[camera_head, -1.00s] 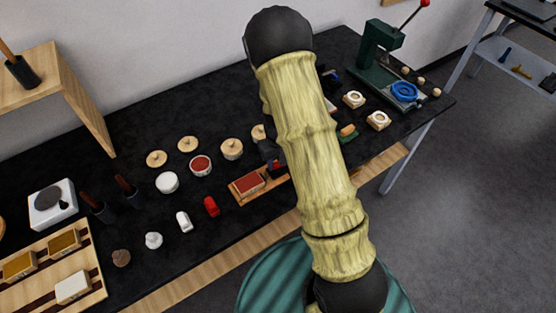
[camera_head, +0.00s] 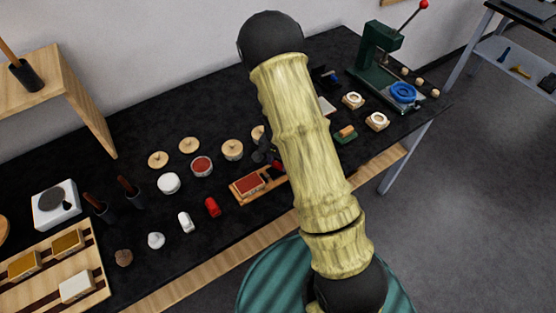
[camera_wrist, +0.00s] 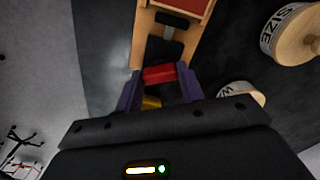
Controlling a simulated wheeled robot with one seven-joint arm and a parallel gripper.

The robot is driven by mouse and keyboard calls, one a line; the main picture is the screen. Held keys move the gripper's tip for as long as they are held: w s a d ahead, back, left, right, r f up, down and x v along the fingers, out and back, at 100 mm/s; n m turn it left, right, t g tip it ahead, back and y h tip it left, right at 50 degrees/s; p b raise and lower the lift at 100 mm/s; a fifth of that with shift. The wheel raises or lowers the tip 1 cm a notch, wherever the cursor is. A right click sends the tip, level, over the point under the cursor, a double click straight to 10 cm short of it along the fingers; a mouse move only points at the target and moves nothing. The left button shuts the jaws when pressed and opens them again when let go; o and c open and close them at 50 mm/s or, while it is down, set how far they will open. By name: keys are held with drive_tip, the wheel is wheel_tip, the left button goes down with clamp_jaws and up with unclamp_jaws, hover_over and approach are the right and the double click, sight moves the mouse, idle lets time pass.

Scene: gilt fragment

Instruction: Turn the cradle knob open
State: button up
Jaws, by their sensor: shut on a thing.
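The cradle (camera_head: 238,194) is a wooden stand on the black bench with a red block (camera_head: 250,184) in it. In the wrist view its wooden body (camera_wrist: 142,30) runs up from the fingers and carries dark fittings. The cradle knob (camera_wrist: 160,74) is a red bar at the cradle's near end. My gripper (camera_wrist: 160,88) is shut on the knob, with one purple-grey finger at each side. In the head view my arm hides much of the gripper and the cradle's right end; a little red shows beside the dark gripper parts.
Close to the cradle stand a jar marked SIZE (camera_wrist: 284,32) and a second lidded jar (camera_wrist: 240,92). Red (camera_head: 212,207) and white (camera_head: 185,222) small pieces lie to its left. A green press (camera_head: 380,55) stands at the bench's far right. Bare bench lies behind the jars.

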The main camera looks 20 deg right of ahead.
drive_tip(key=m+p, duration=0.1)
drive_tip(key=m, duration=0.4)
drive_tip(key=shift+m, duration=0.3)
idle(0.4)
drive_tip(key=o, duration=1)
drive_tip(key=shift+r, duration=0.15)
wheel_tip(320, 180, up, 17)
